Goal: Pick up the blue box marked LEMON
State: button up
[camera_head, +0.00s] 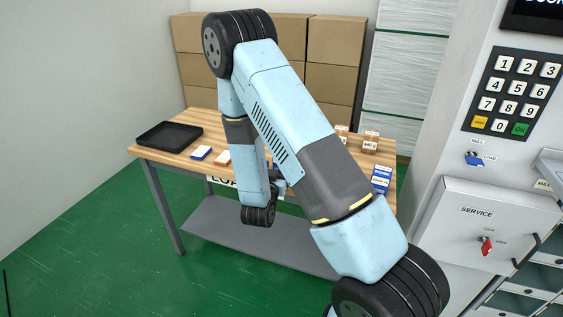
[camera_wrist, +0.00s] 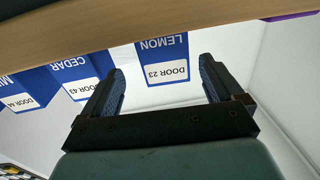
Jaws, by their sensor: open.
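The blue box marked LEMON (camera_wrist: 162,65) shows upside down in the wrist view, with a white DOOR 23 label. My gripper (camera_wrist: 161,72) is open and empty, and the box appears between its two dark fingers. A gap seems to remain between the fingers and the box; I cannot tell how deep it is. In the head view my arm hides most of my gripper, and I cannot pick out the LEMON box there.
A blue CEDAR box (camera_wrist: 75,78) and another blue box (camera_wrist: 28,90) stand beside LEMON. A vending machine (camera_head: 490,205) stands at right.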

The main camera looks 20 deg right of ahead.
jog(key=shift+a+x, duration=0.15)
jog(key=shift+x, duration=1.65)
jog(key=shift+a+x, duration=0.15)
jog(key=shift+x, duration=1.6)
jog(key=shift+w+f, duration=0.1)
jog(key=shift+w, duration=0.05)
jog(key=shift+c, duration=0.2)
jog(key=c, duration=1.1)
